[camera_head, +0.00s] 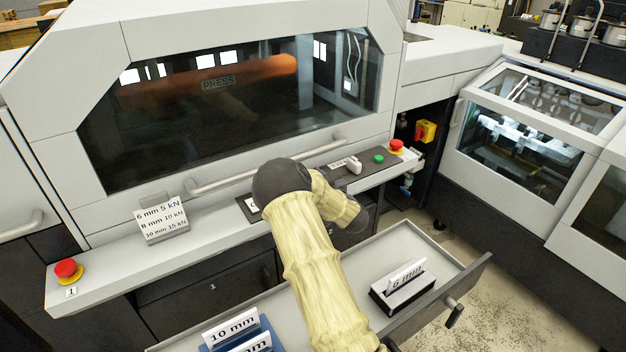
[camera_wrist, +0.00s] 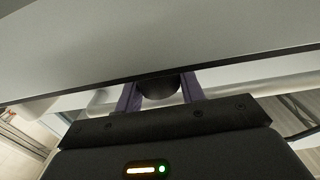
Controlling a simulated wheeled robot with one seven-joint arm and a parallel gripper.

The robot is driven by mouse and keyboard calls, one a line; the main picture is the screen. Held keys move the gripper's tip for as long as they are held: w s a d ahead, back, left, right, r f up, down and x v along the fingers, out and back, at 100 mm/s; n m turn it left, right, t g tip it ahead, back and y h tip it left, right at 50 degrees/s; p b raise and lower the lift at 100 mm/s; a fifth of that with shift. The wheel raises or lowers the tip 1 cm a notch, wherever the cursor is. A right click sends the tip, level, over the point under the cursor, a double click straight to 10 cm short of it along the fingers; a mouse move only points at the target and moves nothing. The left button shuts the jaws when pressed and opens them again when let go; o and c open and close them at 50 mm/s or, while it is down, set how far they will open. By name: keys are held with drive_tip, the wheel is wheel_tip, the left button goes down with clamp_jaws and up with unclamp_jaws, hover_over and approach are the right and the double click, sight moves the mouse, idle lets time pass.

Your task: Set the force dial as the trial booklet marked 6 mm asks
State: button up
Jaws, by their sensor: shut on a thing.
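My gripper (camera_wrist: 158,92) is shut on a dark round knob (camera_wrist: 158,89), which looks like the force dial; one purple finger is on each side. In the head view my arm covers the dial and its scale, so its setting cannot be read. Only the left end of a dark panel (camera_head: 246,208) shows there. The booklet marked 6 mm (camera_head: 404,275) stands in a black holder (camera_head: 385,302) in the open drawer. A card (camera_head: 162,220) on the ledge reads 6 mm 5 kN, 8 mm 10 kN, 10 mm 15 kN.
The open drawer (camera_head: 462,270) also holds a blue holder (camera_head: 262,322) with a 10 mm booklet (camera_head: 233,329) and another partly cut off. Red buttons (camera_head: 67,268) and (camera_head: 396,146) sit at the ledge's ends, beside a green button (camera_head: 379,158) at right. A long handle (camera_head: 222,183) runs above the ledge.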

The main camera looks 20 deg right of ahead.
drive_tip(key=n+g+y, duration=0.1)
drive_tip(key=n+y, duration=0.1)
drive_tip(key=y, duration=0.1)
drive_tip(key=n+g+y+b, duration=0.1)
drive_tip(key=n+y, duration=0.1)
drive_tip(key=y, duration=0.2)
drive_tip(key=shift+d+n+g, duration=0.15)
drive_tip(key=shift+n+g, duration=0.25)
drive_tip(key=shift+n+g+y+b, duration=0.8)
drive_tip(key=shift+n+g+y, duration=1.5)
drive_tip(key=shift+y, duration=0.2)
drive_tip(key=shift+g, duration=0.3)
drive_tip(key=o, duration=1)
drive_tip(key=shift+c, duration=0.2)
drive_tip(key=b+v, duration=0.3)
drive_tip(key=v, duration=1.4)
drive_tip(key=shift+f, duration=0.25)
drive_tip(key=shift+s, duration=0.1)
